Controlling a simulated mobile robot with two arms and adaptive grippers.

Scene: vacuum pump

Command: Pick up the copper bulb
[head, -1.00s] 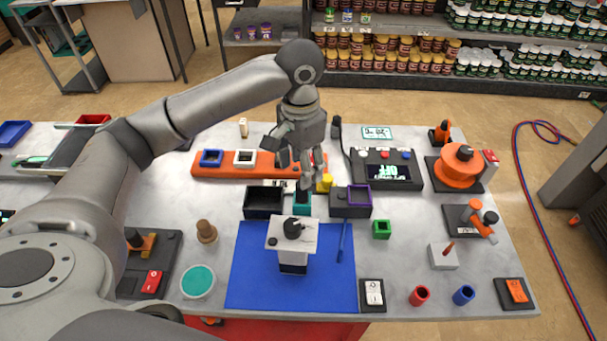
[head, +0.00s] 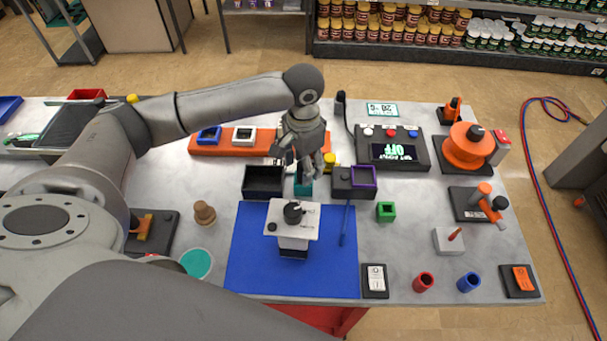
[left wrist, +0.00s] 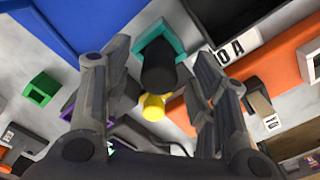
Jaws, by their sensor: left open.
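My left gripper (head: 301,172) is open above the small teal square holder (head: 303,187). In the left wrist view, its fingers (left wrist: 160,62) stand apart on either side of a dark rounded cylinder (left wrist: 158,78) that sits at the teal holder (left wrist: 160,40). I cannot tell if the fingers touch it. No part is plainly recognisable as a copper bulb. A brown stepped knob-like piece (head: 205,213) stands on the table left of the blue mat, away from the gripper. My right gripper is not in view.
A black bin (head: 263,182) and a dark block with a purple square frame (head: 363,178) flank the teal holder. A yellow piece (head: 331,159) is close behind. A white-topped stand (head: 292,232) is on the blue mat (head: 250,275). A green square piece (head: 385,211) lies right.

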